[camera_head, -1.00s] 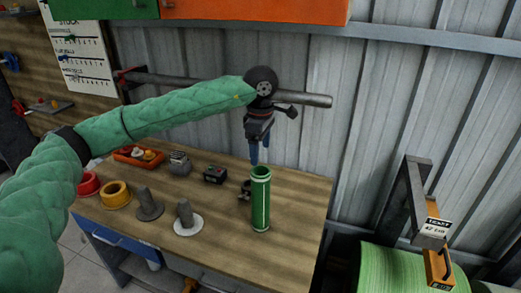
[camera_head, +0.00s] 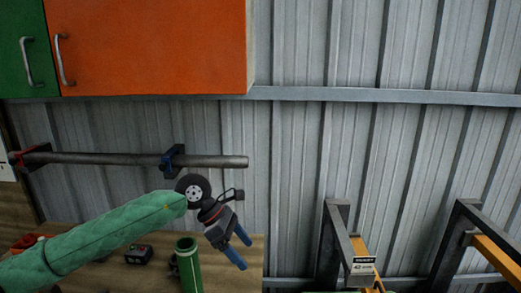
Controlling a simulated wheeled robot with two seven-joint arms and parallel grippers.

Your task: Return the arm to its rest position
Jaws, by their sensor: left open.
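My left arm, in a green quilted sleeve, comes in from the lower left of the head view. Its gripper (camera_head: 241,256) has blue fingers, open and empty, pointing down and to the right. It is above and to the right of a green tube (camera_head: 188,265) that stands upright on the wooden bench (camera_head: 225,282). A gap shows between the fingers and the tube. The tube's lower part is cut off by the picture's edge. My right gripper is not in view.
A steel bar (camera_head: 110,160) on red and blue clamps runs along the corrugated wall behind the arm. An orange cabinet (camera_head: 150,45) hangs above. A small black box (camera_head: 139,254) sits on the bench. Metal frames (camera_head: 333,240) stand at the right.

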